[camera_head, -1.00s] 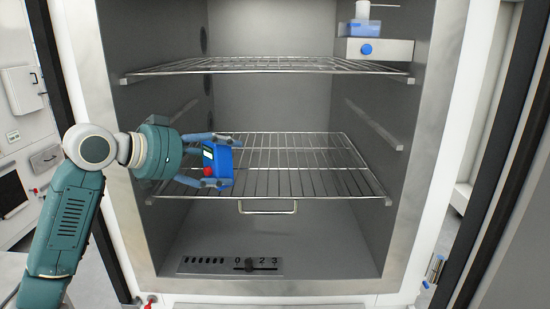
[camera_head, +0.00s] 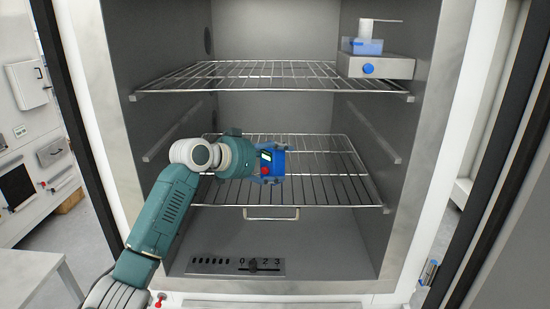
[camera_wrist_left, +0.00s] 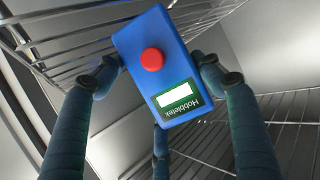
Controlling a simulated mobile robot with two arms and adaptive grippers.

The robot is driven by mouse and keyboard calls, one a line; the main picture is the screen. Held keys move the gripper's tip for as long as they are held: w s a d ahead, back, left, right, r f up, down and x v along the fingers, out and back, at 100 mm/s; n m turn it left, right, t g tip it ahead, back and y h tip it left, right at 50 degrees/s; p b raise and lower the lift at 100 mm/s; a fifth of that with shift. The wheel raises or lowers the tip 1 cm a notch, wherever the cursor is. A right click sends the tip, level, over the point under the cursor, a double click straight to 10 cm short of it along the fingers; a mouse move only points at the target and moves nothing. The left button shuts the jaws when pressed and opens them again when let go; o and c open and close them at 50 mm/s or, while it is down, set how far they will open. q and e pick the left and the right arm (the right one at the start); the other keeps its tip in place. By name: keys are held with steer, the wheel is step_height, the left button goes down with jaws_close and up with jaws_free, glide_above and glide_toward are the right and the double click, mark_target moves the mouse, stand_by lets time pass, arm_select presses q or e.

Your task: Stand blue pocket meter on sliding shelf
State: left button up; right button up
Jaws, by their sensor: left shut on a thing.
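The blue pocket meter (camera_head: 278,163) has a red knob and a small pale display. It is held at the left side of the lower wire shelf's middle in the head view. My left gripper (camera_head: 272,164) is shut on it; in the left wrist view its fingers grip the blue pocket meter (camera_wrist_left: 152,66) from both sides. The lower wire shelf (camera_head: 330,185), with a handle (camera_head: 271,214) at its front, is the likely sliding shelf and is bare. I cannot tell whether the meter touches it. My right gripper is not in view.
Chamber walls close in on both sides. The lower shelf has free room to the right.

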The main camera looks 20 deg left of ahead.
arm_select(q)
steer(key=shift+f, duration=0.2)
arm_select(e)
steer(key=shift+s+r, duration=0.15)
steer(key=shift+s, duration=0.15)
arm_select(q)
steer(key=o, duration=1.3)
steer(key=shift+f, duration=0.15)
steer(key=shift+c, duration=0.2)
steer(key=shift+s+a+r, duration=0.2)
steer(key=b+v, duration=0.3)
steer(key=v, duration=0.8)
steer(key=shift+s+b, duration=0.25)
steer(key=shift+b, duration=0.1)
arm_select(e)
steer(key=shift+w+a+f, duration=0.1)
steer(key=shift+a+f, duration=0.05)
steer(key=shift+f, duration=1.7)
